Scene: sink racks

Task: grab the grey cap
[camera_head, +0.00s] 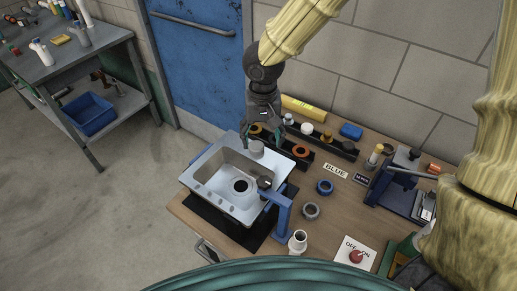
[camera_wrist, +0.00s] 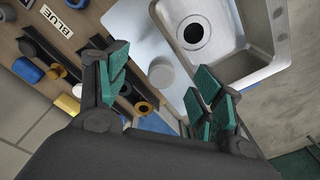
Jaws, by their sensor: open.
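A grey cap (camera_head: 257,149), a short round cylinder, sits on the back rim of the metal sink (camera_head: 213,183). In the wrist view the cap (camera_wrist: 161,73) lies between and beyond my fingers, on the sink's flat rim (camera_wrist: 140,35). My gripper (camera_head: 262,140) is open, with its green-padded fingers apart above the cap. It also shows in the wrist view (camera_wrist: 161,84), with one finger on each side of the cap in the picture. The gap between the fingers is empty; I cannot tell whether a finger touches the cap.
A blue faucet-like stand (camera_head: 283,215) rises at the sink's right front. Black racks (camera_head: 341,146) with coloured fittings stand behind. A blue ring (camera_head: 324,187) and a grey ring (camera_head: 310,211) lie on the wooden table. A red button (camera_head: 356,256) is at the front right.

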